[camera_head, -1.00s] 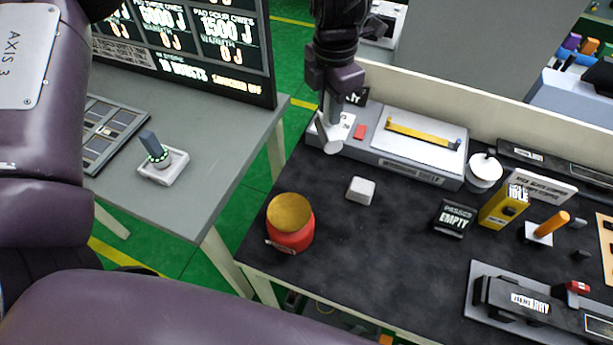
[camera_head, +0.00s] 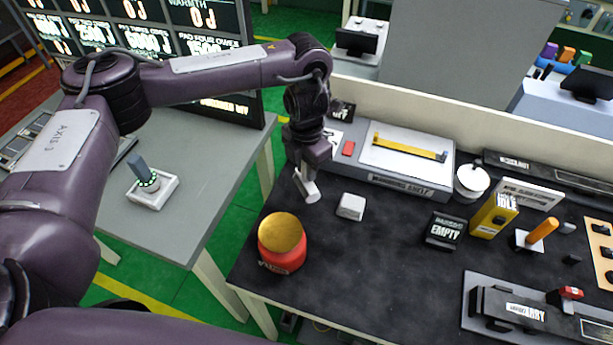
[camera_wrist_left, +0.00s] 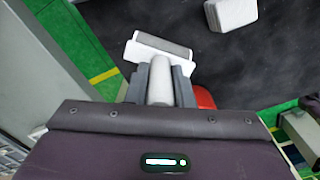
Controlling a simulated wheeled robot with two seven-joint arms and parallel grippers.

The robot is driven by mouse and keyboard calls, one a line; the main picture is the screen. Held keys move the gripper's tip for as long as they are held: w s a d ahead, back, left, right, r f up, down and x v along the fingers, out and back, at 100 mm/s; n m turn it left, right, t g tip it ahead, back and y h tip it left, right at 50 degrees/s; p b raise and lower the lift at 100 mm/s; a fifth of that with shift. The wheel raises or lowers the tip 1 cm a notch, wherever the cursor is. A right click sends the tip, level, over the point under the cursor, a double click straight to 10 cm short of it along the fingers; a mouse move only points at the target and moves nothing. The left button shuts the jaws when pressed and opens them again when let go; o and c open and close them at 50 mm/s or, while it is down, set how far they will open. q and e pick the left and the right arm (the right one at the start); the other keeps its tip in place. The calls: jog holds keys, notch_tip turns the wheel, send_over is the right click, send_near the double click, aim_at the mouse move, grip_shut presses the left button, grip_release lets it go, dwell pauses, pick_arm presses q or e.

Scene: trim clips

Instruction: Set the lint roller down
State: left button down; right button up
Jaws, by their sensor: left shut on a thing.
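My left gripper (camera_head: 308,166) is shut on the lint roller (camera_head: 305,190) by its pale handle. I cannot tell whether the head touches the tabletop. My right gripper is not in view.
A red jar with a gold lid (camera_head: 281,240) stands in front of the roller. A white block (camera_head: 351,206) lies to its right. A grey device (camera_head: 400,168) is behind. The table is clear between the block and the front edge.

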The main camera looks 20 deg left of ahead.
pick_arm(q)
notch_tip(320, 180, down, 4)
jog(key=shift+r+p, duration=0.15)
jog(key=shift+p, duration=0.2)
jog(key=shift+f, duration=0.25)
jog(key=c, duration=1.3)
grip_release()
jog(key=shift+o, duration=0.2)
jog(key=shift+r, duration=0.15)
jog(key=shift+r, duration=0.25)
notch_tip(320, 180, up, 12)
jog(key=shift+f, duration=0.15)
